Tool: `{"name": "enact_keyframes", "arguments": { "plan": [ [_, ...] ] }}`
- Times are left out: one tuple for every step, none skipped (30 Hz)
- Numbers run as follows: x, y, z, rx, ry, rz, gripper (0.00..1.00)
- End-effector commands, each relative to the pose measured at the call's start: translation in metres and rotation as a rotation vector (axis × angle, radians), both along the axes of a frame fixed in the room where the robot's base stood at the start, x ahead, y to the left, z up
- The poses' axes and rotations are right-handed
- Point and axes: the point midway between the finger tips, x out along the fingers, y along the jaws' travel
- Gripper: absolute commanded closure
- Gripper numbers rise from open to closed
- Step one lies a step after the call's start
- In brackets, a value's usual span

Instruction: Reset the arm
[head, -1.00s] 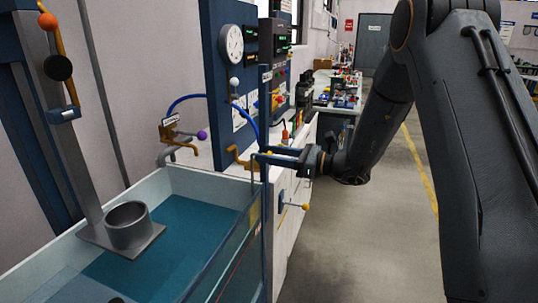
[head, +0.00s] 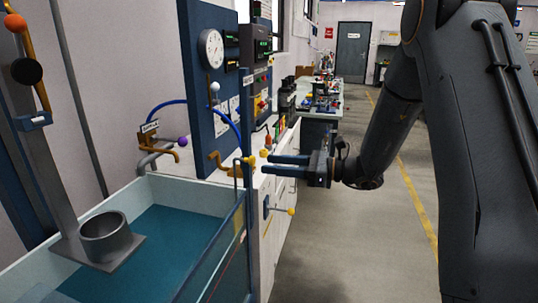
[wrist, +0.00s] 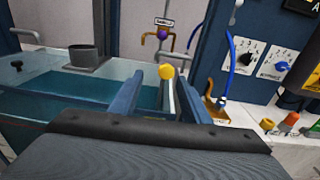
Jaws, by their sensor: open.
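My gripper (head: 288,166) is open and empty in the head view. Its two blue fingers point left toward the corner of the water tank (head: 217,274), beside the panel's front. In the wrist view my gripper (wrist: 158,98) shows its fingers spread, with a yellow knob (wrist: 166,72) seen between them. The knob is beyond the fingers; I cannot tell how far. My arm (head: 390,130) reaches down from the upper right, bent at the elbow.
A blue panel (head: 204,110) with a gauge (head: 211,48) stands behind the tank. A yellow-tipped lever (head: 291,211) sticks out from the white cabinet below my gripper. A grey cup (head: 104,240) stands in the tank. The floor (head: 350,250) at right is clear.

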Motion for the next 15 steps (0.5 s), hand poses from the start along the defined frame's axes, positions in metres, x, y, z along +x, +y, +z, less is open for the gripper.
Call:
{"name": "enact_keyframes", "arguments": {
  "plan": [
    [-0.012, 0.007, -0.003, -0.044, -0.004, 0.032, 0.57],
    [-0.022, 0.011, -0.007, -0.081, -0.009, 0.059, 0.57],
    [-0.039, 0.017, -0.014, -0.142, -0.017, 0.103, 0.57],
    [-0.053, 0.021, -0.020, -0.196, -0.028, 0.140, 0.57],
    [-0.069, 0.025, -0.027, -0.255, -0.039, 0.185, 0.57],
    [-0.091, 0.027, -0.037, -0.340, -0.060, 0.248, 0.57],
    [-0.108, 0.027, -0.045, -0.404, -0.081, 0.296, 0.57],
    [-0.125, 0.026, -0.053, -0.468, -0.103, 0.348, 0.57],
    [-0.147, 0.022, -0.063, -0.552, -0.137, 0.418, 0.57],
    [-0.163, 0.018, -0.070, -0.615, -0.166, 0.470, 0.57],
    [-0.178, 0.012, -0.077, -0.675, -0.197, 0.522, 0.57],
    [-0.197, 0.004, -0.085, -0.754, -0.242, 0.593, 0.57],
    [-0.210, -0.004, -0.090, -0.813, -0.280, 0.648, 0.57],
    [-0.222, -0.012, -0.096, -0.870, -0.318, 0.703, 0.57],
    [-0.237, -0.024, -0.102, -0.943, -0.375, 0.777, 0.57]
  ]
}}
